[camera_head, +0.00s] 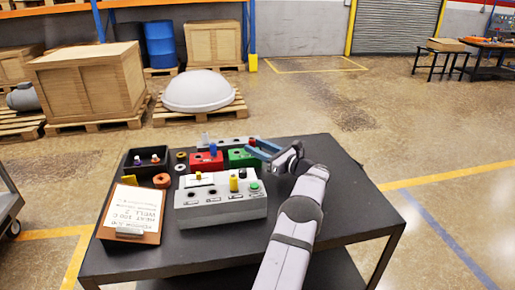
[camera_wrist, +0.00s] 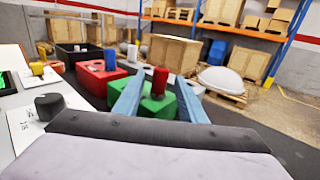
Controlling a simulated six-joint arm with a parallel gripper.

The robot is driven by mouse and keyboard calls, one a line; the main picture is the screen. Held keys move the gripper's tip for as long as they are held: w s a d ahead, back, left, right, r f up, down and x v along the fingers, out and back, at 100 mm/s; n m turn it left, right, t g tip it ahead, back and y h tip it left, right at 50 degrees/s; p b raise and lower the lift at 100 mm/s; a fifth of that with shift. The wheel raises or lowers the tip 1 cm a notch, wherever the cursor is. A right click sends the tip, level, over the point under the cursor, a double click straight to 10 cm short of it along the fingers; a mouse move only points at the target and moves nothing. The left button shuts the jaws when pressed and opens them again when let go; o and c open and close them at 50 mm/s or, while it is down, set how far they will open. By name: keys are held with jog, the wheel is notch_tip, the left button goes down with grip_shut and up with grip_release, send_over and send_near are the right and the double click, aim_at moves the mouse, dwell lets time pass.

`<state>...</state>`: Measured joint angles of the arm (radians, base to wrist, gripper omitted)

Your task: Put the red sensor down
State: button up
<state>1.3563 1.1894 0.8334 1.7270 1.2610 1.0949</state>
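The red sensor (camera_wrist: 160,80) is an upright red cylinder between my gripper's two blue fingers (camera_wrist: 160,88). Gaps show between it and each finger, so the gripper looks open around it. Its lower end is at the green block (camera_wrist: 155,106); I cannot tell whether it sits in a hole there. In the head view the red sensor (camera_head: 252,141) is a small red spot by the fingertips (camera_head: 254,147), above the right end of the green block (camera_head: 238,158).
A red block (camera_head: 206,161) with a blue sensor stands left of the green one. A black tray (camera_head: 143,170) and a clipboard (camera_head: 128,234) lie left. The table's right side (camera_head: 350,205) is clear.

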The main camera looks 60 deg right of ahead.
jog(key=s+b, duration=0.1)
jog(key=s, duration=0.3)
jog(key=s+a+b, duration=0.1)
jog(key=s, duration=0.3)
jog(key=s+b, duration=0.1)
jog(key=s, duration=0.3)
jog(key=shift+a+r, duration=0.2)
jog(key=shift+a, duration=0.1)
jog(key=shift+w, duration=0.1)
